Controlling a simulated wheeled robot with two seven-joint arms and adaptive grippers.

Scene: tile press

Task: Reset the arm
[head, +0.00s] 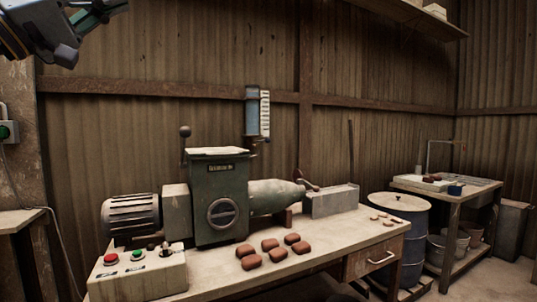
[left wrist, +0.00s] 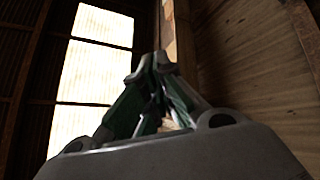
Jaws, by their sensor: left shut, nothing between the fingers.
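My left arm comes in at the top left corner of the head view, raised high above the bench. Its gripper (head: 97,14) is partly cut off by the top edge of the picture. In the left wrist view the fingers of my left gripper (left wrist: 158,62) come together at their tips, shut with nothing between them. The gripper touches nothing. My right gripper is in neither view.
A bench (head: 330,244) carries a green press machine (head: 220,185) with a motor, a button box (head: 138,272) and several reddish clay pieces (head: 270,244). A blue drum (head: 402,235) and a side table (head: 455,192) stand right. Space around the raised gripper is clear.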

